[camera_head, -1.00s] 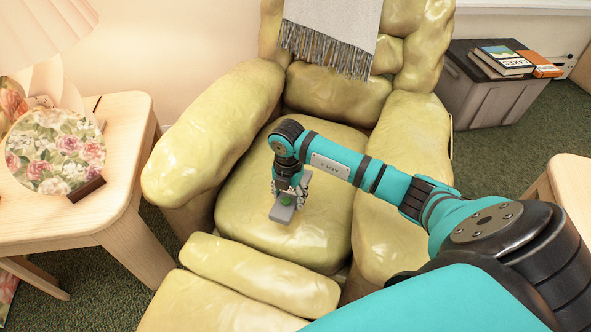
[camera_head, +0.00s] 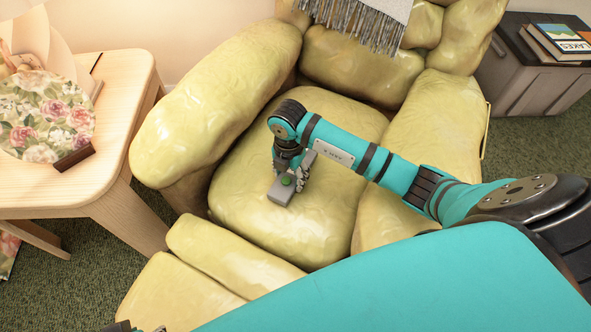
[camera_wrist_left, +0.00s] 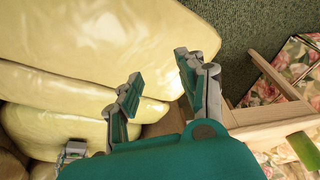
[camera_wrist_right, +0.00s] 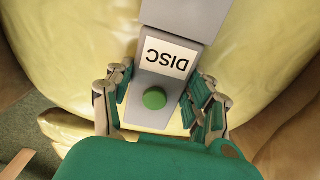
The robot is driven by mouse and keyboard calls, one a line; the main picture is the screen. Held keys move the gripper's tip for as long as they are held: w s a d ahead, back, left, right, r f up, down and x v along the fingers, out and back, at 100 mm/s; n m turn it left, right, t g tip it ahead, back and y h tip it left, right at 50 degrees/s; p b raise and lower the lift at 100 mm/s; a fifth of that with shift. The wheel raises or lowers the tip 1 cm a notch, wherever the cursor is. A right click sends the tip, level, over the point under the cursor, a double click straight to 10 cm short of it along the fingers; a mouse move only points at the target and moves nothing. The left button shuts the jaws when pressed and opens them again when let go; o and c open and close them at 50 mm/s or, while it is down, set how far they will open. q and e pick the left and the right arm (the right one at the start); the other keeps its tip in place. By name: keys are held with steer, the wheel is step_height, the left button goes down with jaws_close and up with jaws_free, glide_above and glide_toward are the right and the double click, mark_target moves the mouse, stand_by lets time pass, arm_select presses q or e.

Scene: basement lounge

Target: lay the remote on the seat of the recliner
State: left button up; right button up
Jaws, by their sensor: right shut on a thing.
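The remote (camera_head: 280,194) is a grey bar with a green button; the right wrist view shows its white "DISC" label (camera_wrist_right: 167,57). My right gripper (camera_head: 290,181) is shut on the remote's sides, over the seat (camera_head: 318,222) of the yellow-green recliner. The remote is low over the middle-left of the seat; I cannot tell whether it touches the cushion. My left gripper (camera_wrist_left: 155,92) is open and empty in the left wrist view, its fingers wide apart above the recliner's pale padding. Only a dark bit of it shows at the head view's lower left edge.
The recliner's padded arms (camera_head: 215,105) rise on both sides of the seat. A fringed grey blanket (camera_head: 365,18) hangs over its back.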

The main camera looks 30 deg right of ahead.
mark_target(288, 178)
steer(key=shift+s+a+r, duration=0.1)
steer(key=shift+a, duration=0.15)
steer(key=o, duration=1.3)
arm_select(q)
steer(key=shift+s+a+f, duration=0.1)
steer(key=shift+a, duration=0.2)
arm_select(e)
steer(key=shift+r, duration=0.1)
step_height(288, 178, up, 4)
steer(key=shift+r+p, duration=0.2)
steer(key=shift+p, duration=0.55)
arm_select(q)
steer(key=shift+g, duration=0.3)
steer(key=p+x, duration=0.1)
steer(key=x, duration=0.6)
steer(key=shift+d+f+p, duration=0.2)
steer(key=shift+p, duration=0.1)
arm_select(e)
step_height(288, 178, up, 8)
steer(key=shift+f, duration=0.25)
